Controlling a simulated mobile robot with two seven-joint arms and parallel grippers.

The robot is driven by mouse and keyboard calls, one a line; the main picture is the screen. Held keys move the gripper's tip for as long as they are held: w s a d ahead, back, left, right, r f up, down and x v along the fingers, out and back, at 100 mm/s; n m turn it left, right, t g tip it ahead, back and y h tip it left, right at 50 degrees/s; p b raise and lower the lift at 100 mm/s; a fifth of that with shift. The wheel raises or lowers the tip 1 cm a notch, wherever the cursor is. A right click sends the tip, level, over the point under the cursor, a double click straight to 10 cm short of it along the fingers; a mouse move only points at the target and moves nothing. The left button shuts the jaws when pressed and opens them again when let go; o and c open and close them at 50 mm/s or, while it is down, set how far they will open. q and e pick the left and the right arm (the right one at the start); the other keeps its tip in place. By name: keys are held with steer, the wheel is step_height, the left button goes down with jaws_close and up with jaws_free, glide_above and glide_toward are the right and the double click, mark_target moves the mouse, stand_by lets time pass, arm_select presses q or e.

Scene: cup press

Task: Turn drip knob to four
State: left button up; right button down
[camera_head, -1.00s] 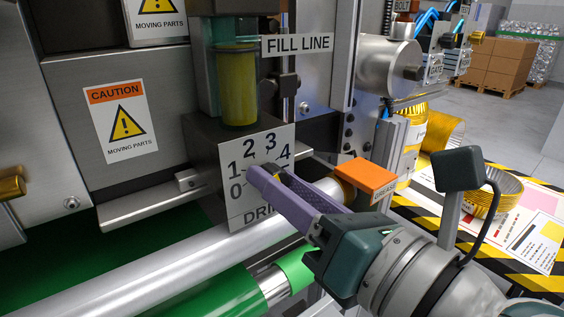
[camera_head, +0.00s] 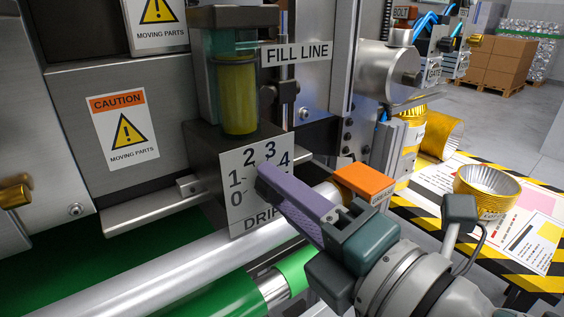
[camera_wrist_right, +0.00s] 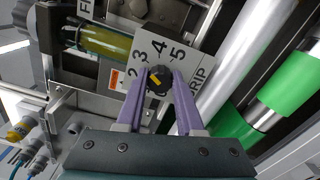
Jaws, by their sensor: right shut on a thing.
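The drip knob (camera_wrist_right: 159,80) is dark and round with a yellow pointer mark, seen in the right wrist view. It sits on a white number plate (camera_head: 236,196) marked DRIP, below the fill cylinder. The yellow mark lies on the side of the knob toward 2 and 3; its exact reading is hard to tell. My right gripper (camera_head: 265,178) has purple fingers and is shut on the knob, one finger on each side; it also shows in the right wrist view (camera_wrist_right: 157,82). In the head view the fingers hide the knob. My left gripper is out of view.
An orange grease block (camera_head: 364,183) stands right beside my right fingers. A shiny roller (camera_head: 190,252) and a green roller (camera_head: 215,297) run below the plate. A metal ledge (camera_head: 150,212) juts out at left. A gold cup (camera_head: 487,187) stands on the striped table at right.

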steer(key=shift+m+p, duration=0.9)
steer(key=shift+m, duration=2.7)
steer(key=shift+f, duration=0.1)
steer(key=c, duration=0.5)
jaws_free()
steer(key=shift+c, duration=0.2)
steer(key=v, duration=1)
